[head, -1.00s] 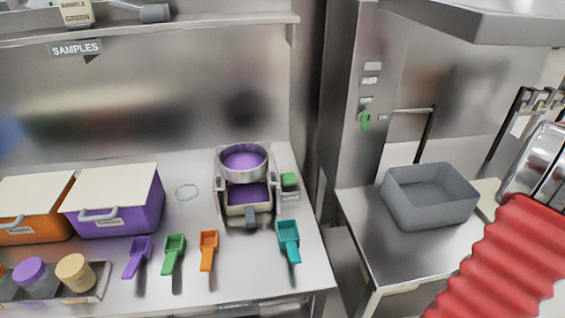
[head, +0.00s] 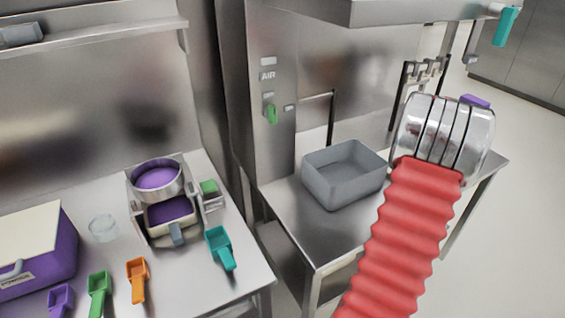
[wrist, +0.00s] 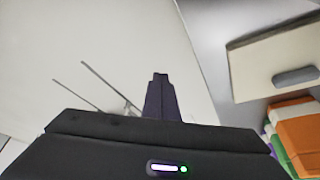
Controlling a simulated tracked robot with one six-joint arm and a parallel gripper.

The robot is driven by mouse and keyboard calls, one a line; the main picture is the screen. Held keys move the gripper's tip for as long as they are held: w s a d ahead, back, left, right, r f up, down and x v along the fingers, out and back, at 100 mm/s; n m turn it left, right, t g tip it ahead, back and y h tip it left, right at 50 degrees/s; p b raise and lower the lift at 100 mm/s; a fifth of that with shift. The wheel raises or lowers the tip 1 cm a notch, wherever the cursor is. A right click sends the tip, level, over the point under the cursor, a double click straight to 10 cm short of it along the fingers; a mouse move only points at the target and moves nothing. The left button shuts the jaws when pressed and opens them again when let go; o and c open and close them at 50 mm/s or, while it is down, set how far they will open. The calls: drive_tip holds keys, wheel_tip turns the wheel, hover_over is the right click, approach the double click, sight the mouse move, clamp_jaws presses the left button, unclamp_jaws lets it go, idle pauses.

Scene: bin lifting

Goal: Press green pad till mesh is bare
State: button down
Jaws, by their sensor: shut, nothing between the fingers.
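The green pad (head: 209,187) is on a small box at the right side of the sieve machine on the left bench in the head view. The round metal sieve (head: 157,179) sits on top of the machine, with purple material covering its mesh. A pan (head: 172,212) below it also holds purple material. My gripper (wrist: 160,78) shows in the wrist view, with its dark fingers together and nothing between them. It points at a pale surface, away from the pad. The head view shows only my red-sleeved arm at the right, not the fingers.
Purple, green, orange and teal scoops (head: 221,250) lie in front of the machine. A purple bin (head: 45,265) stands at the left. A grey tub (head: 345,182) is on the right bench (head: 290,225), below a wall panel with a green lever (head: 271,113). A gap separates the benches.

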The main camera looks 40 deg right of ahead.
drive_tip(key=shift+f, duration=0.75)
drive_tip(key=shift+r, duration=0.1)
wheel_tip(320, 180, up, 6)
drive_tip(key=shift+f, duration=0.1)
idle(0.8)
idle(0.6)
drive_tip(key=shift+f, duration=2.95)
drive_tip(key=shift+r, duration=3)
drive_tip(key=shift+f, duration=0.15)
